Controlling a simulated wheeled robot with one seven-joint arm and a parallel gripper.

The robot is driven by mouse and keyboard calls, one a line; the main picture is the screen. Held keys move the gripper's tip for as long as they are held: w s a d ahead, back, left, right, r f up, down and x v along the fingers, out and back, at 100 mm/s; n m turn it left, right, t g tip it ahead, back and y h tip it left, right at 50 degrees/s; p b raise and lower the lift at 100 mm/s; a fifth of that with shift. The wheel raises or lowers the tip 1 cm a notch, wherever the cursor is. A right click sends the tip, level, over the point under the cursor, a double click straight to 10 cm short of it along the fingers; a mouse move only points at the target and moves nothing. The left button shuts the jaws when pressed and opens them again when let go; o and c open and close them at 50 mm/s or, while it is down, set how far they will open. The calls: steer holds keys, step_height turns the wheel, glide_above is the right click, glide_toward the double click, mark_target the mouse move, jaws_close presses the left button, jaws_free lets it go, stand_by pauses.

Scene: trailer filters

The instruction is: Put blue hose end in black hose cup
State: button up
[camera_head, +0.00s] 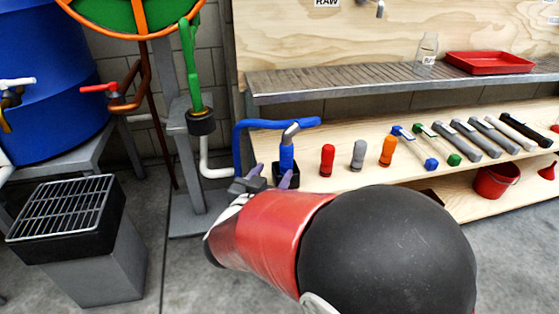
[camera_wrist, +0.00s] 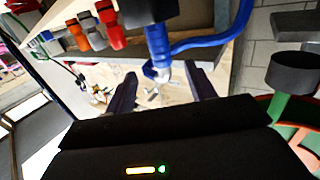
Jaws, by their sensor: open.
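A blue hose end (camera_head: 287,158) with a grey bent tip stands upright in a small black cup (camera_head: 288,182) at the shelf's left end. In the wrist view the blue hose end (camera_wrist: 156,42) joins the black cup (camera_wrist: 147,11) at the picture's top, its pale tip pointing toward me. My gripper (camera_head: 271,176) is open and empty; in the head view it is just in front of the cup, partly covering it. In the wrist view the pale tip shows between the fingers of my gripper (camera_wrist: 162,75), but contact cannot be told.
A green hose (camera_head: 191,70) stands in another black cup (camera_head: 201,123) on a grey post to the left. Red, grey and orange handles (camera_head: 358,155) and several brushes (camera_head: 468,140) line the wooden shelf. A blue barrel (camera_head: 45,95) and grated stand (camera_head: 65,215) are left.

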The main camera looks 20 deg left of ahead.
steer(key=d+r+n+g+y, duration=0.1)
steer(key=d+r+g+y, duration=0.25)
steer(key=d, duration=0.35)
steer(key=d+r+n+g+y, duration=0.1)
steer(key=d+r+g+y, duration=0.2)
steer(key=d, duration=0.5)
steer(key=s+d+f+g+h, duration=0.2)
steer(key=s+d+h, duration=0.1)
steer(key=s+d, duration=0.6)
steer(key=s+d+f+m+g+h, duration=0.1)
steer(key=s+d+f+g+h, duration=0.1)
steer(key=s+d, duration=0.7)
steer(key=shift+s+d+f+m+g+h, duration=0.3)
steer(key=shift+d+f+g+h, duration=0.15)
steer(key=shift+d+g, duration=0.3)
steer(key=shift+w, duration=0.1)
step_height(320, 180, up, 11)
steer(key=p, duration=1)
steer(key=shift+f+p, duration=0.15)
steer(key=shift+p, duration=0.2)
